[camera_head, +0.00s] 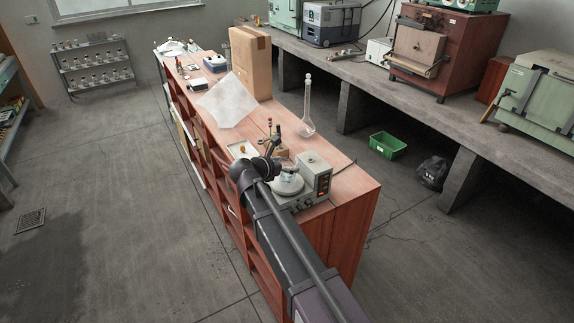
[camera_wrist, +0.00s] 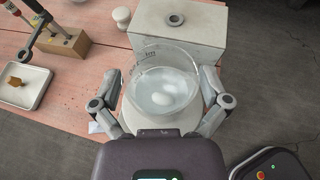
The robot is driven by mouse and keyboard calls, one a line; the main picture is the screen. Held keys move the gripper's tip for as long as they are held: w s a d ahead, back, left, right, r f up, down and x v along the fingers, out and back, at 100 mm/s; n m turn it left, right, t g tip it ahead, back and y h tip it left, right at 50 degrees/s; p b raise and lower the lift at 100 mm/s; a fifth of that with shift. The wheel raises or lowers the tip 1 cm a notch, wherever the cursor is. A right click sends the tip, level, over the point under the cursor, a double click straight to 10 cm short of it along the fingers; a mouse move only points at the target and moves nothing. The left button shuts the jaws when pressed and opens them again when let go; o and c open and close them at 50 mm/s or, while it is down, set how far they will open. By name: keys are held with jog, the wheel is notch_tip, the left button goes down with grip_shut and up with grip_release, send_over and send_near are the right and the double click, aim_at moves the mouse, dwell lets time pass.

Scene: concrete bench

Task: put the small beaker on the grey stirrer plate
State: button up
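The small glass beaker (camera_wrist: 163,88) holds clear liquid with pale shapes showing in it. It also shows in the head view (camera_head: 287,181). It stands upright over the round pale plate (camera_wrist: 160,122) of the grey stirrer, and looks to rest on it. The stirrer's box (camera_wrist: 180,32) stands right behind the beaker; in the head view it is the box (camera_head: 315,174) with a dark front panel. My gripper (camera_wrist: 161,78) has one finger on each side of the beaker. A narrow gap shows at the left finger; the right finger is very close to the glass.
A wooden block (camera_wrist: 65,42) with upright tools and a white tray (camera_wrist: 23,86) with a small brown piece lie to the left. A tall flask (camera_head: 307,118), a cardboard box (camera_head: 250,62) and a white sheet (camera_head: 228,100) stand farther along the bench.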

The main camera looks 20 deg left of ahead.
jog(key=shift+r, duration=0.2)
dwell(0.3)
jog(key=shift+s+a+r+p, duration=0.25)
jog(key=shift+s+p, duration=0.2)
jog(key=shift+s, duration=0.05)
jog(key=p+v, duration=0.4)
jog(key=v, duration=0.6)
jog(key=shift+s, duration=0.35)
jog(key=shift+a+r, duration=0.1)
jog(key=shift+r, duration=0.05)
jog(key=w+d+f+m+g, duration=0.15)
jog(key=d+m, duration=0.25)
jog(key=d, duration=0.5)
jog(key=w+d+f+m+g, duration=0.1)
jog(key=d+f+m+g, duration=0.2)
jog(key=d+m, duration=0.35)
jog(key=w+d+f+m+g, duration=0.1)
jog(key=d+f+m+g, duration=0.2)
jog(key=d, duration=0.7)
jog(key=s+d+f+m+g+y, duration=0.2)
jog(key=s+d+m, duration=0.3)
jog(key=d+m, duration=0.3)
jog(key=s+d+f+m+g+y, duration=0.2)
jog(key=s+d+m+y, duration=0.2)
jog(key=d+m, duration=0.5)
jog(key=shift+s+d+g, duration=0.35)
jog(key=shift+s+d, duration=0.3)
jog(key=shift+d, duration=2.2)
